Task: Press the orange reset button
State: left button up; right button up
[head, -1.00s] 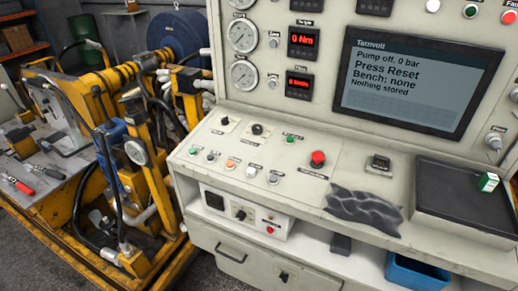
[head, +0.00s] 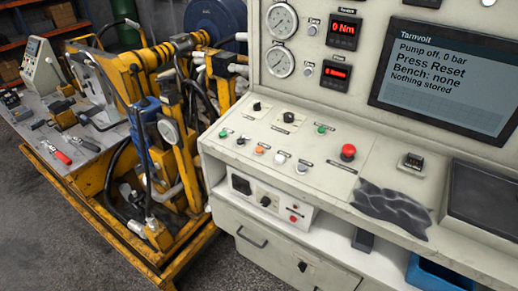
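The small orange button (head: 260,149) sits on the sloped control panel (head: 355,152) in the head view, in the front row between a dark button and a white button. A large red mushroom button (head: 348,152) is farther right on the same panel. The screen (head: 447,78) reads "Pump off, 0 bar", "Press Reset", "Bench: none" and "Nothing stored". Neither of my grippers shows in this view.
A yellow hydraulic rig (head: 122,95) stands left of the console, with red-handled tools (head: 62,157) on its bench. A crumpled dark cloth (head: 391,207) lies on the panel. A blue bin (head: 436,275) sits below right. Grey floor shows at lower left.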

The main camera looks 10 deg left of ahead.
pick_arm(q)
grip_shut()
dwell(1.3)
